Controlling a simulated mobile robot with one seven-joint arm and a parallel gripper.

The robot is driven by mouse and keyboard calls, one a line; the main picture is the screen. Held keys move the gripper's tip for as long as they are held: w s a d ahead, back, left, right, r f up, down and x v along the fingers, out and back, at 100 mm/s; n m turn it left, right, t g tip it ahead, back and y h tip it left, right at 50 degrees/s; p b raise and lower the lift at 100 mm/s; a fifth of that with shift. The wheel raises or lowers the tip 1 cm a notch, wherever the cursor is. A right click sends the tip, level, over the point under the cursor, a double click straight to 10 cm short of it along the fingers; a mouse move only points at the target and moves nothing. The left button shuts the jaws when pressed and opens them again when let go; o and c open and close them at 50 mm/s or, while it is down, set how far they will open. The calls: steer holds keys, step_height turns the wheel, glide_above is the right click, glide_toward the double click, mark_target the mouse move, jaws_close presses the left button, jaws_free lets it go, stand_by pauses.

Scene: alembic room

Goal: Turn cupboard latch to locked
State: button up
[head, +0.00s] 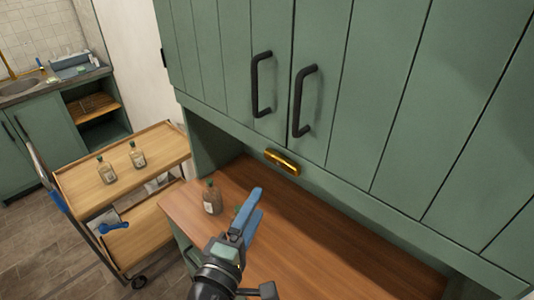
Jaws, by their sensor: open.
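The brass cupboard latch (282,162) is on the green rail just below the two cupboard doors (290,60), near where they meet. Its bar lies roughly along the rail, tilting down to the right in the picture. The doors look shut, with two black handles (303,102) above the latch. My gripper (252,198) has blue fingers and is open. It is over the wooden counter, below and left of the latch in the picture and apart from it. I see nothing held, though the gap between the fingers is hard to see from here.
A small bottle (211,198) stands on the wooden counter (330,240), close left of my gripper. A wooden trolley (80,190) with two bottles stands further left. A sink counter (85,78) is at the far left. The counter's right part is clear.

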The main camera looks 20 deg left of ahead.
mark_target(280, 165)
steer(key=w+p, duration=0.1)
steer(key=w, duration=0.4)
steer(key=w+p, duration=0.2)
steer(key=w, duration=0.4)
steer(key=shift+d+r, duration=0.1)
steer(key=shift+r, duration=0.1)
steer(key=shift+w, duration=0.7)
steer(key=shift+f, duration=0.1)
jaws_close()
